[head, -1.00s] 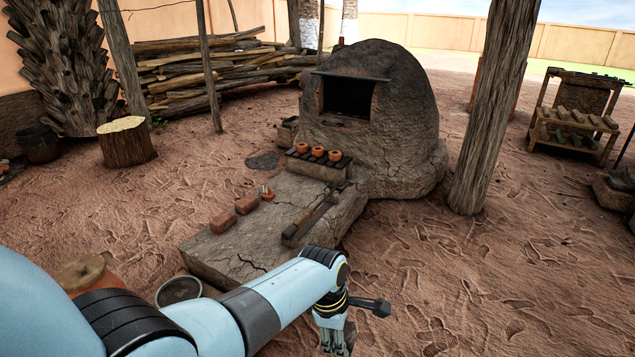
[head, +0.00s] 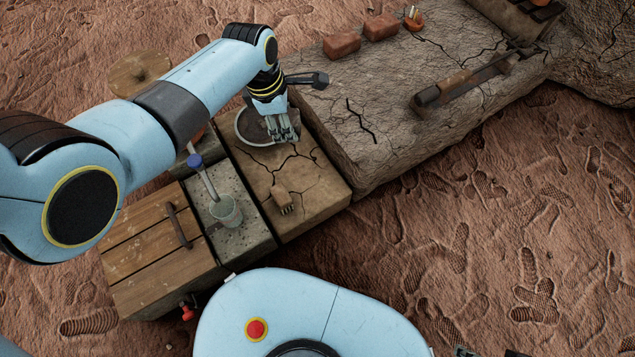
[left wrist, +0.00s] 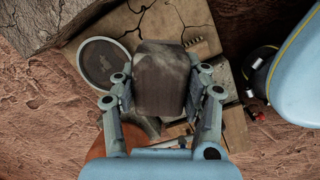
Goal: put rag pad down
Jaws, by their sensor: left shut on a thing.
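The rag pad (left wrist: 160,70) is a dark grey-brown block shape in the left wrist view, between the two fingers of my left gripper (left wrist: 162,88). In the head view my left gripper (head: 283,132) points down over the tan cracked slab, at the right edge of a round grey dish (head: 243,138). My fingers hide the pad there. The dish also shows in the left wrist view (left wrist: 98,68), left of the pad. I cannot tell whether the pad touches the slab. Small dark parts at the bottom edge of the head view may be my right gripper, mostly cut off.
A small brush (head: 281,196) lies on the tan slab (head: 318,188). Beside it are a grey block with a cup (head: 226,212) and a wooden lid (head: 150,245). The raised stone ledge (head: 390,110) bears bricks (head: 342,46) and a long tool (head: 465,82).

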